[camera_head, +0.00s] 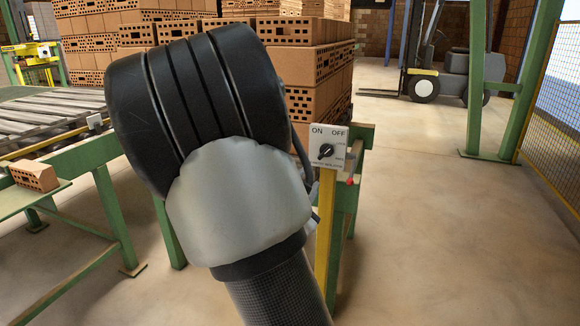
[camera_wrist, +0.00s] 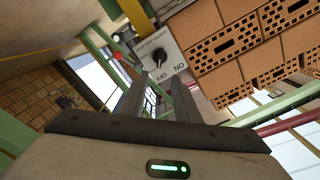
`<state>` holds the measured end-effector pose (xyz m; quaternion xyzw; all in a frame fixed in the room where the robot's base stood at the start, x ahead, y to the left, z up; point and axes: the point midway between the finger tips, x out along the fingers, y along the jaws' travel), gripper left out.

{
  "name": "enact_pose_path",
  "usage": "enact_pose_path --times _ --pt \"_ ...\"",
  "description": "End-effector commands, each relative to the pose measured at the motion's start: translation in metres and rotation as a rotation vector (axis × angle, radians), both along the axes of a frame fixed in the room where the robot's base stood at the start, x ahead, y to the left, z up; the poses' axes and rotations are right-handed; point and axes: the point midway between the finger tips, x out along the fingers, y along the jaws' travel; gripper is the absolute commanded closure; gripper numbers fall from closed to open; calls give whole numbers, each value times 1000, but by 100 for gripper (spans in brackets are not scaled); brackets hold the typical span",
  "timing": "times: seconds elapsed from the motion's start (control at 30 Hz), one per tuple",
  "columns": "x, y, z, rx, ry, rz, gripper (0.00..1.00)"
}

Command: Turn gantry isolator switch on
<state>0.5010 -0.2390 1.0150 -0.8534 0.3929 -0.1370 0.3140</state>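The gantry isolator switch is a small light-grey plate (camera_head: 329,160) marked ON at left and OFF at right, with a black rotary knob (camera_head: 326,151) in its middle. The knob's pointer seems turned toward the OFF side, but it is small. In the wrist view the plate (camera_wrist: 175,50) appears upside down, with the knob (camera_wrist: 160,56) just beyond the fingertips. My gripper (camera_wrist: 159,80) is open and empty, its two fingers apart and facing the knob. No contact with it is visible. In the head view my own arm hides the fingers.
The plate sits on a yellow post (camera_head: 325,235) beside a green frame. A small red part shows at its right edge. Stacked bricks (camera_head: 315,65) stand behind, and a roller conveyor (camera_head: 45,118) is at left. Open floor (camera_head: 430,220) lies at right, with a forklift (camera_head: 440,75) far back.

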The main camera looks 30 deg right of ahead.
Motion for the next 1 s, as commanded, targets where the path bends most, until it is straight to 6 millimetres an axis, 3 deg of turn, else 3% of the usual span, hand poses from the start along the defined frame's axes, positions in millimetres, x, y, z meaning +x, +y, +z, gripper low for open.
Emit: enact_pose_path --times 0.27,0.7,1.0 --pt "16 -24 1 -15 -10 -11 71" --pt "79 -96 0 -15 -9 -8 71" --pt "107 -129 1 -14 -7 -7 71"
